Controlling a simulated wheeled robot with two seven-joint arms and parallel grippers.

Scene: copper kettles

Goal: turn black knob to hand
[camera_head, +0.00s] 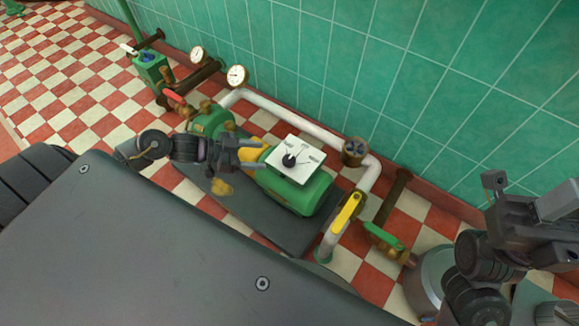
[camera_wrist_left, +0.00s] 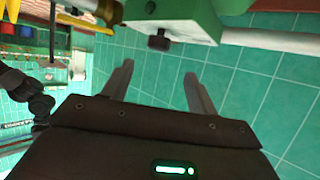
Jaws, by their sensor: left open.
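The black knob (camera_head: 289,160) sits on a white plate (camera_head: 297,148) with small labels, on top of a green motor-like housing (camera_head: 300,192) in the head view. In the left wrist view the black knob (camera_wrist_left: 159,41) shows at the top, on the green and white box, a little beyond the fingertips. My left gripper (camera_head: 262,155) is open, its fingers pointing right toward the knob from the plate's left side. In the left wrist view the left gripper (camera_wrist_left: 160,82) has nothing between its fingers. My right gripper (camera_head: 494,188) is at the right edge, away from the knob; its jaw opening is unclear.
Two gauges (camera_head: 237,75) stand at the back left. A green tiled wall (camera_head: 400,70) closes off the back.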

